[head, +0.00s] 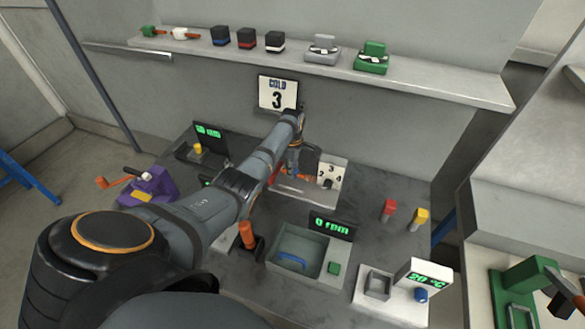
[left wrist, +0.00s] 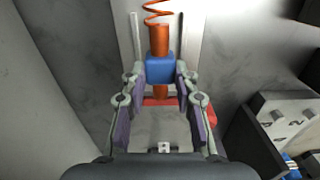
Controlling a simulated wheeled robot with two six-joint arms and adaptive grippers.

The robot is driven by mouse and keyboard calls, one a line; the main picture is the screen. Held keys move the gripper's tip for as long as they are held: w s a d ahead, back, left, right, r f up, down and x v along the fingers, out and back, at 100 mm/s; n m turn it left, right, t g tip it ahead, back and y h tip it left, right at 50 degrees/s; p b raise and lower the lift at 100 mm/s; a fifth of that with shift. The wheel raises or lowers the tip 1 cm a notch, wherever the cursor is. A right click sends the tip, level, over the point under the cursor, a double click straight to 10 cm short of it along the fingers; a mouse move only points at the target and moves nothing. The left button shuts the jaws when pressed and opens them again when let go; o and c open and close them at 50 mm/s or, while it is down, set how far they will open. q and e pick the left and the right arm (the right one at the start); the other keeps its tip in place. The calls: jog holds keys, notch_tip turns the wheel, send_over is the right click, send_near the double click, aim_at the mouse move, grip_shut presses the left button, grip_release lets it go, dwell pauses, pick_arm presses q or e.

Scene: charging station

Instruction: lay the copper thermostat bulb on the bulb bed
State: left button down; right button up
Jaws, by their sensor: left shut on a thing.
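The copper thermostat bulb (left wrist: 161,40) is an orange-copper cylinder with a blue block (left wrist: 160,68) around its middle and a copper coil (left wrist: 157,12) at its far end. In the left wrist view my left gripper (left wrist: 160,73) is shut on the blue block, one finger on each side. A pale plate with thin upright rails (left wrist: 190,40) lies behind the bulb and looks like the bulb bed; I cannot tell whether the bulb touches it. In the head view the left gripper (head: 296,163) is over the back middle of the bench and mostly hides the bulb. My right gripper is not in view.
A white dial box (head: 331,172) stands just right of the gripper, below the COLD 3 sign (head: 278,93). A grey basin (head: 297,253), a 20 °C unit (head: 416,276), and red (head: 389,209) and yellow (head: 419,218) posts occupy the front and right. A shelf (head: 430,83) runs behind.

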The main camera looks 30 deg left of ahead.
pick_arm(q)
jog(key=shift+f+b, duration=1.05)
jog(key=shift+f, duration=0.75)
jog(key=c, duration=0.9)
grip_release()
jog(key=shift+c, duration=0.2)
jog(key=shift+r, duration=0.25)
notch_tip(320, 180, up, 12)
jog(key=shift+f, duration=0.2)
jog(key=shift+f, duration=0.15)
